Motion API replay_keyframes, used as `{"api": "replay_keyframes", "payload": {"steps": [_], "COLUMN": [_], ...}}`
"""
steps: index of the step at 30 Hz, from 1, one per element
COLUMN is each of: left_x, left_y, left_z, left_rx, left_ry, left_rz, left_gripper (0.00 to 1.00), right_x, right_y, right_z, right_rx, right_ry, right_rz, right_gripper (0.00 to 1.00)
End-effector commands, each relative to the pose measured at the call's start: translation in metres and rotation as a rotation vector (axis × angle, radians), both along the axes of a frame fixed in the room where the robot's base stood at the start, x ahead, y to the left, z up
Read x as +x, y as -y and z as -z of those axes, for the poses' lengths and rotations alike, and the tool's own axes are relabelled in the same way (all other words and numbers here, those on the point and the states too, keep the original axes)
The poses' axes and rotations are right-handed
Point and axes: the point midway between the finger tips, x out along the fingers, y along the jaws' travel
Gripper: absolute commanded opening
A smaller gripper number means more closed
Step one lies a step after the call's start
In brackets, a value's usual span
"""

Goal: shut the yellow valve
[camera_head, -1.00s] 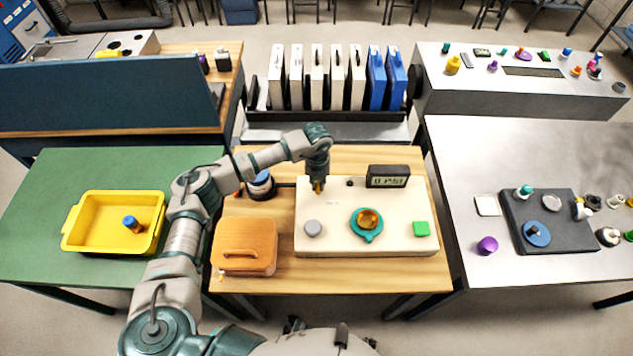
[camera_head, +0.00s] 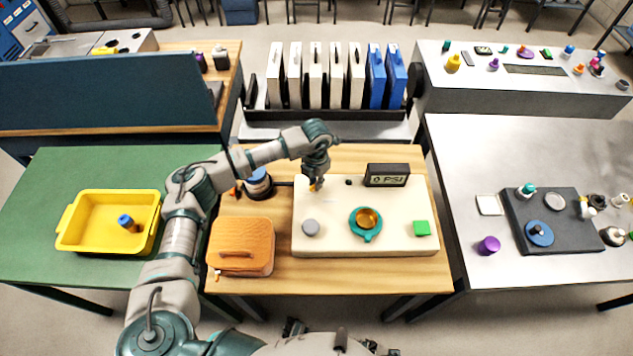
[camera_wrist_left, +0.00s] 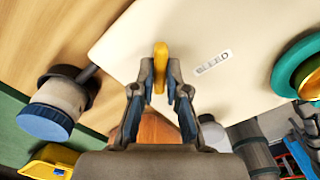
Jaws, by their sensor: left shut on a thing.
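The yellow valve handle (camera_head: 313,187) is near the back left corner of the cream panel (camera_head: 400,245). In the left wrist view the yellow handle (camera_wrist_left: 160,58) stands upright between my fingertips, beside a label reading BLEED. My left gripper (camera_head: 316,182) reaches down over the handle from above and is shut on it; its fingers (camera_wrist_left: 160,85) touch both sides. In the head view my gripper hides part of the handle. A gauge display (camera_head: 387,175) behind the panel reads 0 PSI. My right gripper is not in view.
The panel also bears a grey knob (camera_head: 310,228), a teal fitting with an amber centre (camera_head: 366,222) and a green block (camera_head: 422,228). A blue-capped cylinder (camera_head: 258,182) and an orange-brown case (camera_head: 241,246) are left of it. A yellow tray (camera_head: 90,243) is farther left.

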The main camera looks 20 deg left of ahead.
Motion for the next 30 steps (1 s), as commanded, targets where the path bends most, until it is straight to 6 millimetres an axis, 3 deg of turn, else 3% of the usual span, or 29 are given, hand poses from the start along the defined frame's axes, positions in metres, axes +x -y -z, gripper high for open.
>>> {"api": "replay_keyframes", "payload": {"steps": [18, 30], "left_x": [0.002, 0.002], "left_y": [0.000, 0.001], "left_z": [0.000, -0.001], "left_rx": [-0.001, 0.000], "left_ry": [0.008, 0.007], "left_rz": [0.568, 0.800], "left_gripper": [0.00, 0.00], "right_x": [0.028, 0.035], "right_y": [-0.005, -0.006], "right_z": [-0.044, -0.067], "right_rx": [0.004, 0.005], "right_ry": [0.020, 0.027], "right_rz": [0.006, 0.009], "right_gripper": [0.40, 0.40]}}
